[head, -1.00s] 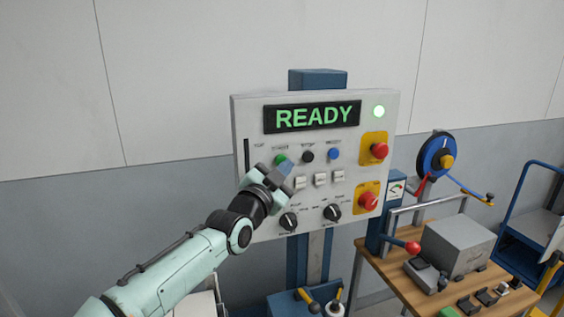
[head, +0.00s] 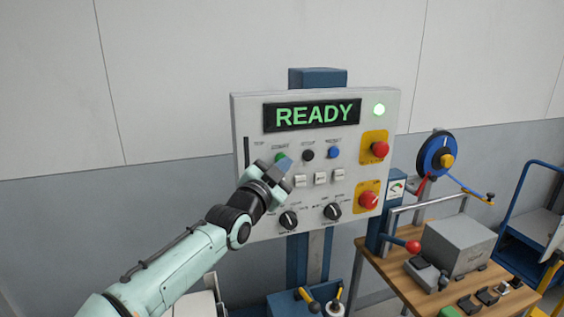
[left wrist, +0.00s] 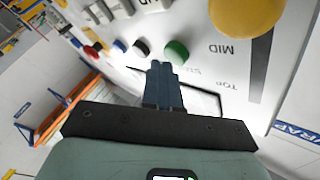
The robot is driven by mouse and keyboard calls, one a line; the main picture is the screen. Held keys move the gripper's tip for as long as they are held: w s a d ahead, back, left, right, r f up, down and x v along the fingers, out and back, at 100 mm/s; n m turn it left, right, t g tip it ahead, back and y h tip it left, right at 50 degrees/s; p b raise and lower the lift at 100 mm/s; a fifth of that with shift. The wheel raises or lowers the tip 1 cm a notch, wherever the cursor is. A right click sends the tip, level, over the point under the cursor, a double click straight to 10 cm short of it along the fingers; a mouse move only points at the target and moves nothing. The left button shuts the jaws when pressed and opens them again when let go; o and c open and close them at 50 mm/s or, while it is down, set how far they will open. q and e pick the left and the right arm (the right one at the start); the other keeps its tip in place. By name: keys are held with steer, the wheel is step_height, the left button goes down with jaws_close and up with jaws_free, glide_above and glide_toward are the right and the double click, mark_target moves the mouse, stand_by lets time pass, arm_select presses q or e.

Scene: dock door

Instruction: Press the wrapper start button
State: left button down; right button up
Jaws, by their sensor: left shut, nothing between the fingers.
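The control panel (head: 238,125) is a light grey box with a lit READY display (head: 312,116). The green start button (head: 279,157) is in its upper left, partly hidden by my left gripper in the head view. My left gripper (head: 285,163) is shut and empty, its blue-grey fingertips just in front of the green button. In the left wrist view the shut fingertips (left wrist: 164,68) are beside the lower edge of the green button (left wrist: 176,52). I cannot tell whether they touch it. My right gripper is not in view.
A black button (head: 308,155) and a blue button (head: 334,153) sit right of the green one. White switches and black knobs (head: 289,220) are below. Red stop knobs (head: 379,151) on yellow plates are at the right. A wooden bench (head: 400,283) stands lower right.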

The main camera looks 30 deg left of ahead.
arm_select(q)
steer(key=shift+w+a, duration=0.35)
steer(key=shift+a, duration=0.05)
stand_by(0.8)
steer(key=shift+s+d+f+b, duration=0.15)
steer(key=shift+s+b, duration=0.05)
steer(key=shift+b, duration=0.2)
steer(key=shift+s+d+b, duration=0.45)
steer(key=shift+d+b, duration=0.1)
steer(key=shift+b, duration=0.2)
